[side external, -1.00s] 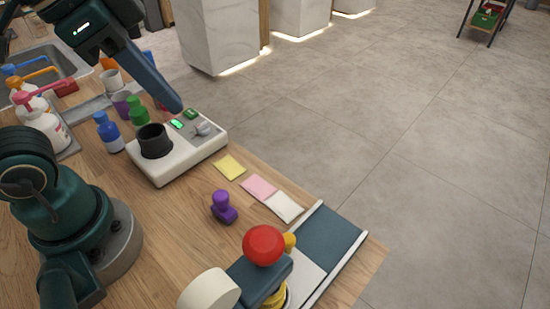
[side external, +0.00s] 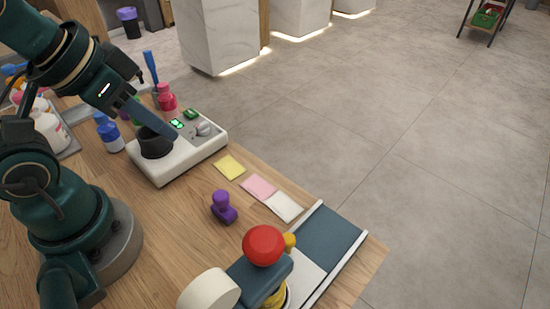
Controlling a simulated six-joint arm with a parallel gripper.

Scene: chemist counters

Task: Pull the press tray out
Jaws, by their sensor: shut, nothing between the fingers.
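The press stands at the bottom of the side external view, with a red ball knob (side external: 263,244), a grey-blue arm and a cream round part (side external: 209,290). Its tray area has pale rails and a dark grey-blue plate (side external: 330,231), with a lighter plate (side external: 303,277) nearer the press. Which part is the sliding tray, I cannot tell. My gripper (side external: 172,136) is shut and empty, far up-left of the press. Its tip is over the white device (side external: 180,168), beside the black cup (side external: 155,142); whether it touches is unclear.
A purple stamp-like object (side external: 223,207) stands on the wooden counter. Yellow (side external: 229,167), pink (side external: 258,187) and white (side external: 284,207) packets lie along its edge. Bottles, including a blue one (side external: 109,132), stand at left. The counter ends at the right, above the floor.

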